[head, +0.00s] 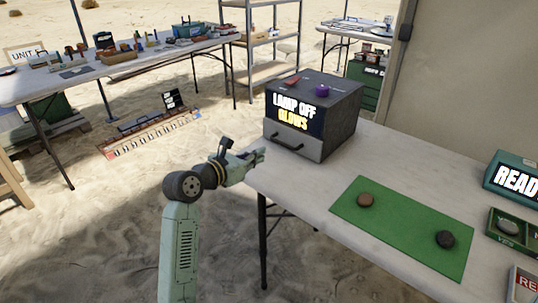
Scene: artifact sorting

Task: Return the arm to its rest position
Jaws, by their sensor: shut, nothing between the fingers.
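My arm rises from the bottom of the head view, and my gripper (260,155) points right at the near left corner of the white table (313,190). The gripper is shut and empty. A dark box (338,102) with a sign reading "LAMP OFF GLOWS" stands on the table just beyond the gripper. Whether the gripper touches the table edge or the box, I cannot tell. A green mat (405,232) on the table carries a brown round piece (365,200) and a dark round piece (444,239).
A teal "READY" box (513,178) and a green tray (509,231) sit at the table's right. A long table (88,76) with tools and a metal shelf (262,40) stand behind. Open sand (110,210) lies left of my arm.

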